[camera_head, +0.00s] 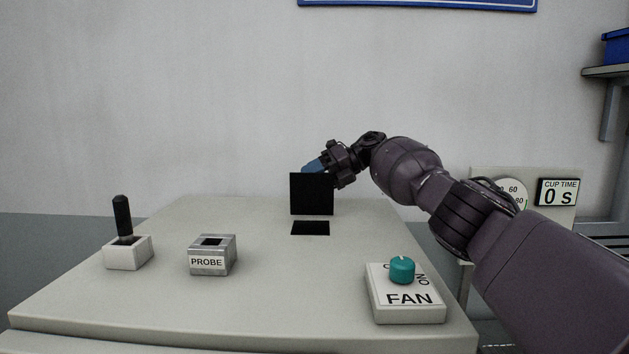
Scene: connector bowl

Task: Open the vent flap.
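The vent flap (311,194) is a black square plate standing roughly upright at the back of the pale bench top. In front of its lower edge is a dark rectangular opening (310,228) in the bench top. My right gripper (322,166) is at the flap's top right, partly hidden behind it. A blue piece shows at the gripper's end, just above the flap's top edge; I cannot tell whether it touches the flap. The finger gap is hidden. My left gripper is not in view.
A white FAN box (408,312) with a teal knob (402,269) stands front right, near my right arm. A grey PROBE block (213,255) and a white holder (128,254) with a black handle (122,217) stand left. The bench between is clear. A CUP TIME display (557,192) is behind right.

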